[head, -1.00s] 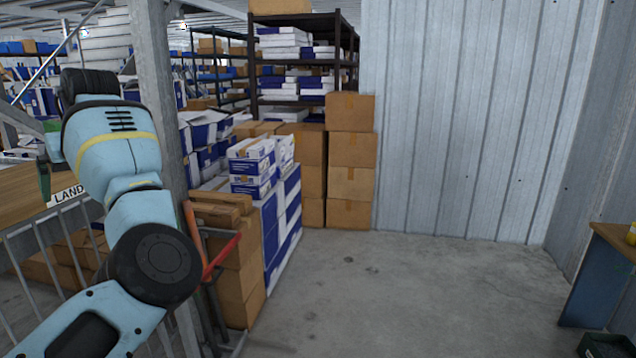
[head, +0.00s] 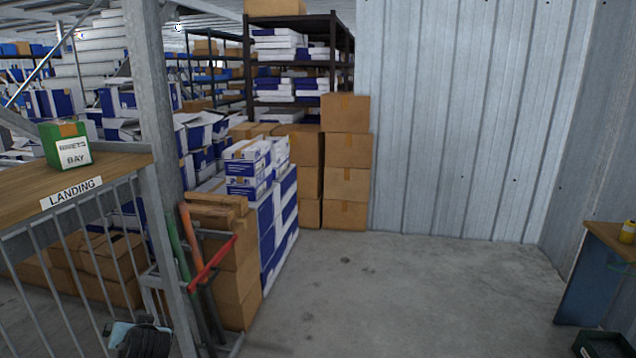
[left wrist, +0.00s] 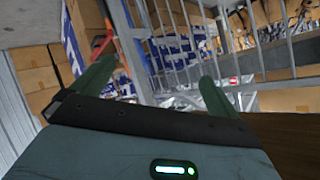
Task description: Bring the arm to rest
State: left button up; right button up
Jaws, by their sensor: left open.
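My left arm (head: 140,339) shows only as a small piece at the bottom left edge of the head view, below the landing railing. In the left wrist view my left gripper (left wrist: 157,70) has its two green fingers wide apart, with nothing held between them. The picture there is tilted, with railing bars and stacked boxes beyond the fingers. The left gripper itself is out of the head view. My right arm and gripper are in no view.
A wooden landing (head: 100,172) with a railing carries a green box (head: 65,146) at left. A hand truck with a red handle (head: 212,262) stands by stacked cartons (head: 346,165). A workbench (head: 590,290) is at right. The concrete floor (head: 410,290) between is clear.

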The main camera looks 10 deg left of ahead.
pick_arm(q)
jog(key=s+d+f+m+t+h, duration=0.25)
jog(key=s+d+f, duration=0.4)
jog(key=f, duration=0.35)
jog(key=s+d+f+m+h, duration=0.1)
jog(key=s+d+f+h, duration=0.1)
jog(key=s+d, duration=0.4)
jog(key=s+d+f+h, duration=0.3)
jog(key=s+d+f, duration=0.2)
jog(key=s, duration=0.6)
jog(key=s+d+f+m+g+h, duration=0.1)
jog(key=s+d+f+h, duration=0.2)
jog(key=s+d, duration=0.5)
jog(key=shift+s+d+f+m, duration=0.25)
jog(key=shift+d+f+m, duration=0.15)
jog(key=shift+d, duration=0.35)
